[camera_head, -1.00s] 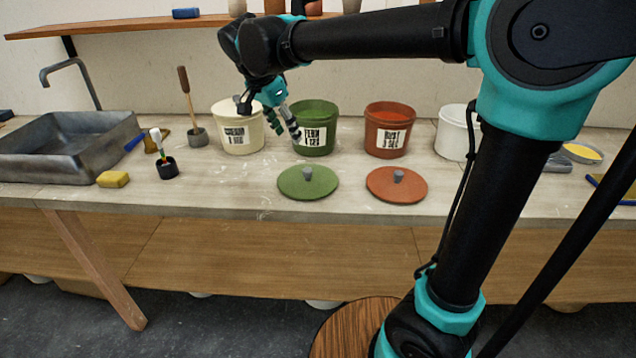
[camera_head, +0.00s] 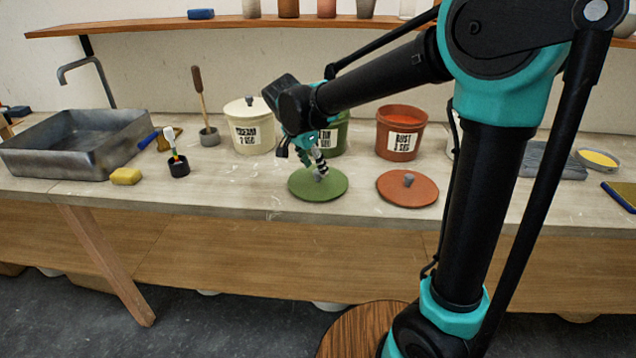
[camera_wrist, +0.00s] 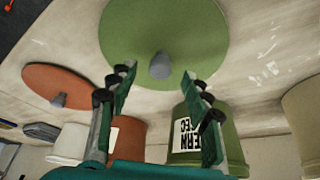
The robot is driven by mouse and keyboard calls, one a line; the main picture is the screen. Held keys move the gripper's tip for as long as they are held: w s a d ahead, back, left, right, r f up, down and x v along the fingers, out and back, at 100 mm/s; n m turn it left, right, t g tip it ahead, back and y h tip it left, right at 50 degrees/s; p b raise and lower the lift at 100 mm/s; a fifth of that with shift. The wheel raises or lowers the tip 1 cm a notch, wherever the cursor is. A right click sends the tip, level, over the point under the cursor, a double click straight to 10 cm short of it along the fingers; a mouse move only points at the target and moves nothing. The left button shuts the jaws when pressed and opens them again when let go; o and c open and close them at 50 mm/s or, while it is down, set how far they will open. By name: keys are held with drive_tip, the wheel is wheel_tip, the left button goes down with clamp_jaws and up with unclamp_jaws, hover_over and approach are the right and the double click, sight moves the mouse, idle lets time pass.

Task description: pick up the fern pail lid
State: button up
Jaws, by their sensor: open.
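The fern pail lid is a flat green disc (camera_head: 318,185) with a small grey knob, lying on the bench in front of the green fern pail (camera_head: 336,136). In the wrist view the lid (camera_wrist: 185,25) fills the top middle, and its grey knob (camera_wrist: 160,66) sits just beyond and between the fingertips. My gripper (camera_head: 319,168) is above the lid, pointing down at the knob. Its two fingers (camera_wrist: 158,82) are apart with nothing between them. In the head view the arm partly hides the green pail, and the fingers partly cover the knob.
A rust lid (camera_head: 408,188) lies to the right, before the rust pail (camera_head: 401,133). A lidded cream pail (camera_head: 252,128) stands left of the green pail. A yellow sponge (camera_head: 126,176) and grey sink (camera_head: 75,145) are further left. The bench front is clear.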

sight(318, 171)
drive_tip(key=shift+x, duration=1.95)
drive_tip(key=shift+w, duration=0.1)
drive_tip(key=shift+c, duration=0.6)
clamp_jaws()
drive_tip(key=shift+r, duration=0.1)
